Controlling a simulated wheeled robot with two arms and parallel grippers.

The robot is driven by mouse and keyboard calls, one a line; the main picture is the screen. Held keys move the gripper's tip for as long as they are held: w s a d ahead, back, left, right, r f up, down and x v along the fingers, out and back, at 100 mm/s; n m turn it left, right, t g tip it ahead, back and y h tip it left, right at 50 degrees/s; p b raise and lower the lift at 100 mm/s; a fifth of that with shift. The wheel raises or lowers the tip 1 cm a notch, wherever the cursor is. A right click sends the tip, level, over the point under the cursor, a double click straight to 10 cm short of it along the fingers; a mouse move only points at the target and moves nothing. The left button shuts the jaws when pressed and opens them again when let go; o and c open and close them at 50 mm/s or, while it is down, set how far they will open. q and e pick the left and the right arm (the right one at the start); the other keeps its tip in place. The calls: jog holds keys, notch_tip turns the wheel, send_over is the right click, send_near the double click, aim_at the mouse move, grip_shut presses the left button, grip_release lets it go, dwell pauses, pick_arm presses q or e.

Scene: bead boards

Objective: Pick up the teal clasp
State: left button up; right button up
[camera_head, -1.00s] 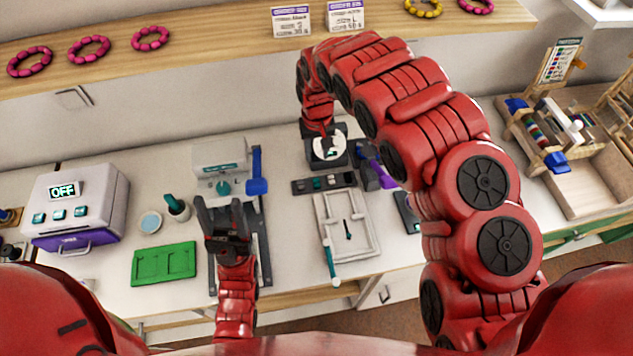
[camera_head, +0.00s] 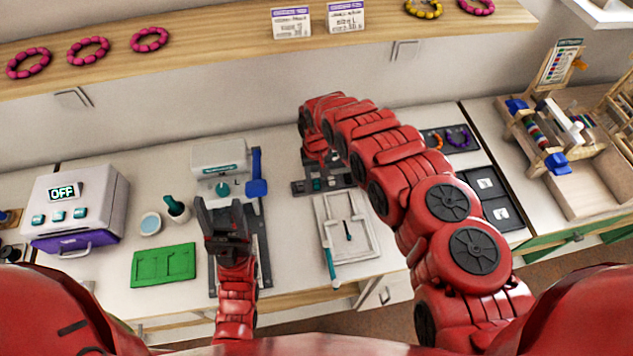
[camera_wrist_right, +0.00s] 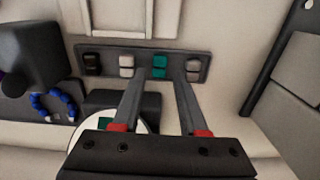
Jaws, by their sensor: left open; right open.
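The teal clasp (camera_wrist_right: 159,67) lies in a dark slotted tray (camera_wrist_right: 107,63), between pale clasps, in the right wrist view. My right gripper (camera_wrist_right: 160,73) is open, with one finger on either side of the teal clasp's column. I cannot tell how high the fingertips are above the tray. In the head view the tray (camera_head: 299,188) is partly covered by my right arm, and the right fingers are hard to make out. My left gripper (camera_head: 222,205) is open and empty over the dark board at centre left.
A white frame tray (camera_head: 364,245) lies in front of the clasp tray. A green tray (camera_head: 163,265) and a grey box reading OFF (camera_head: 80,205) stand at left. A blue bead loop (camera_wrist_right: 40,105) and a pale disc (camera_wrist_right: 82,130) lie near the right gripper.

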aim_at(317, 183)
notch_tip(317, 183, down, 2)
jog(key=shift+f, duration=0.55)
grip_shut()
